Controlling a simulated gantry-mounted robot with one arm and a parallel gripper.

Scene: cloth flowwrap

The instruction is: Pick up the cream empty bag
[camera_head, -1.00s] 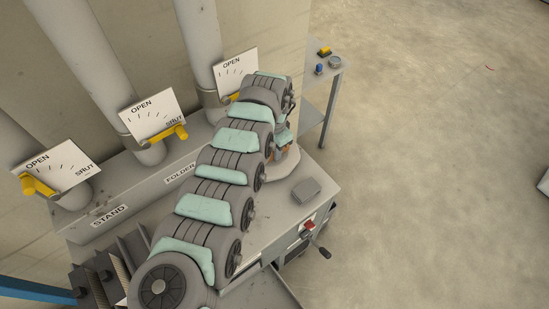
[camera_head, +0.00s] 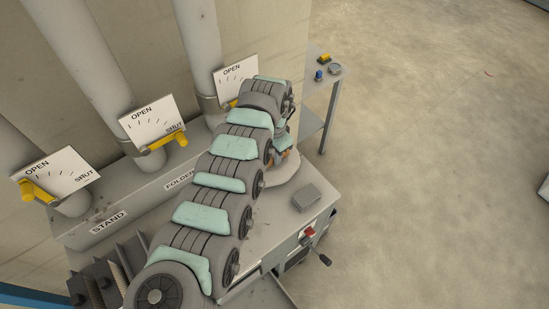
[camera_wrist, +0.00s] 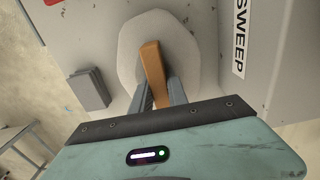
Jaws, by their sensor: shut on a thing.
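My gripper (camera_wrist: 158,92) is shut on an orange-brown bar (camera_wrist: 154,72), with one grey finger on each side of it. The bar lies over a pale, roundish flat piece (camera_wrist: 128,50) on the grey machine top. The pale piece also shows at the far end of my arm in the head view (camera_head: 285,174); I cannot tell whether it is the cream bag. No other cream bag can be made out. In the head view my arm hides most of the gripper.
A small grey box (camera_head: 305,197) sits on the machine top. A red switch (camera_head: 310,232) is on its front edge. Pipes with yellow levers (camera_head: 167,140) stand along the wall. A side table (camera_head: 342,72) holds small items. A SWEEP label (camera_wrist: 240,38) is right of the pale piece.

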